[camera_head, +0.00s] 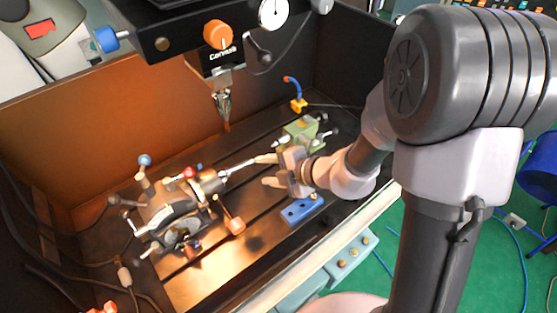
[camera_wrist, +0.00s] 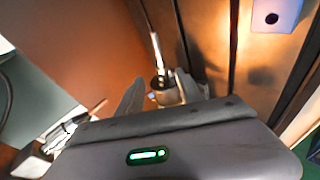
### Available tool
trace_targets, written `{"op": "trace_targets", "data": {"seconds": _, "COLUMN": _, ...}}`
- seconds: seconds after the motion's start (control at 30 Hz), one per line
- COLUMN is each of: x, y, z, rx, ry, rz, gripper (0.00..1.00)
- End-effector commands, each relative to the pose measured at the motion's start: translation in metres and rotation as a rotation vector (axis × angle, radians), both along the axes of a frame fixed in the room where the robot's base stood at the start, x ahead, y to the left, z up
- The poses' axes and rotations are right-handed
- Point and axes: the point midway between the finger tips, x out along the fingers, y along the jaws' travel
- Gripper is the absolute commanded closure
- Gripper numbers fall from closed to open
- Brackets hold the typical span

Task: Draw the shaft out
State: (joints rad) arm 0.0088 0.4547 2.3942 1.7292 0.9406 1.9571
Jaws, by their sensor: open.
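The shaft (camera_head: 238,168) is a thin bright rod sticking out of the indexing chuck (camera_head: 208,184), tilted up to the right in the head view. My gripper (camera_head: 267,170) is open near the shaft's free end, its two fingers pointing left toward the chuck. No contact between fingers and shaft is clear. My gripper body hides the lower part of that view.
A green vise (camera_head: 300,132) stands just behind my gripper. A blue block (camera_head: 302,210) lies in front of it and shows in the wrist view (camera_wrist: 285,12). A tool spindle (camera_head: 222,95) hangs above.

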Motion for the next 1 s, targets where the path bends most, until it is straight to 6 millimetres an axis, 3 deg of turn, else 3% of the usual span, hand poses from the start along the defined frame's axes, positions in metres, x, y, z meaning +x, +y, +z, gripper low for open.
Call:
{"op": "trace_targets", "data": {"seconds": 0.1, "x": 0.015, "y": 0.023, "z": -0.026, "rx": -0.001, "ry": -0.002, "rz": 0.006, "gripper": 0.57}}
{"op": "trace_targets", "data": {"seconds": 0.4, "x": 0.052, "y": 0.073, "z": -0.067, "rx": -0.002, "ry": -0.003, "rz": 0.005, "gripper": 0.57}}
{"op": "trace_targets", "data": {"seconds": 0.6, "x": 0.063, "y": 0.087, "z": -0.077, "rx": -0.001, "ry": -0.004, "rz": 0.003, "gripper": 0.57}}
{"op": "trace_targets", "data": {"seconds": 0.87, "x": 0.064, "y": 0.088, "z": -0.077, "rx": -0.002, "ry": -0.003, "rz": 0.004, "gripper": 0.57}}
{"op": "trace_targets", "data": {"seconds": 1.0, "x": 0.064, "y": 0.088, "z": -0.077, "rx": -0.002, "ry": -0.003, "rz": 0.004, "gripper": 0.82}}
